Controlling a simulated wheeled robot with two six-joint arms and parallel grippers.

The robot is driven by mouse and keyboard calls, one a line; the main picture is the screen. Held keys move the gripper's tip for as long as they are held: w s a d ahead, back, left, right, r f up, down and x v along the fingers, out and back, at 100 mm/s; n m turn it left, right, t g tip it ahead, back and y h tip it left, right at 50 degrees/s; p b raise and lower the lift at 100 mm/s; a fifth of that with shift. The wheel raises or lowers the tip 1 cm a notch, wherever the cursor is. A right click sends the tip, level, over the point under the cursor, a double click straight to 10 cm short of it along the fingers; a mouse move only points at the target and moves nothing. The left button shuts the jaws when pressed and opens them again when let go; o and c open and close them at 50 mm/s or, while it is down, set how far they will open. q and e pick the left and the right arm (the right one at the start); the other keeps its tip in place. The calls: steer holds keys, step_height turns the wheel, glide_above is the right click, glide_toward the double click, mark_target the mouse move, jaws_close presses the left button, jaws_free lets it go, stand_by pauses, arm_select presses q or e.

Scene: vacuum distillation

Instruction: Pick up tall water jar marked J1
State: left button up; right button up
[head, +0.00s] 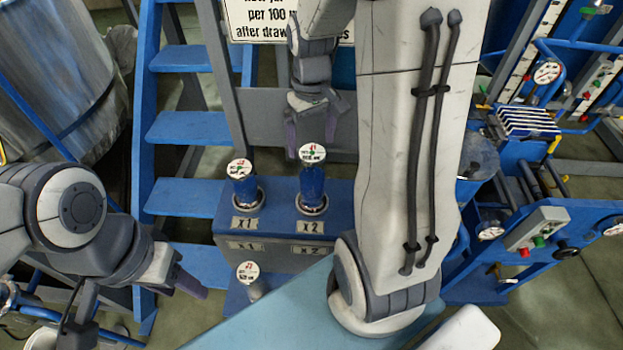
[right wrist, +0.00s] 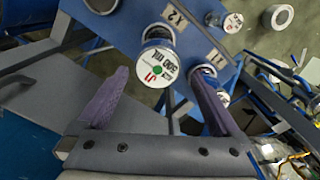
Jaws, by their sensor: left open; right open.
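The tall jar J1, with blue contents and a white lid, stands upright at the X2 place of the blue stand. Its lid (head: 312,153) shows in the head view, and again with "J1" and "300 ml" print in the right wrist view (right wrist: 158,70). My right gripper (head: 311,138) is open and empty just above it. In the right wrist view its two purple fingers (right wrist: 165,80) lie on either side of the lid; I cannot tell whether the tips reach past it. My left gripper (head: 187,280) is open and empty, low at the left, away from the jars.
A shorter blue jar (head: 242,185) stands at X1, left of J1. Another white-lidded item (head: 248,272) stands lower in front. Blue steps (head: 190,128) rise behind left. A blue rack with gauges and buttons (head: 540,225) stands at the right. My right arm hides much of the middle.

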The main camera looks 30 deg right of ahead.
mark_target(312, 153)
steer(key=shift+d+f+p, duration=0.15)
steer(key=shift+f+p, duration=0.55)
steer(key=shift+f, duration=2.85)
steer(key=shift+w, duration=0.1)
jaws_close()
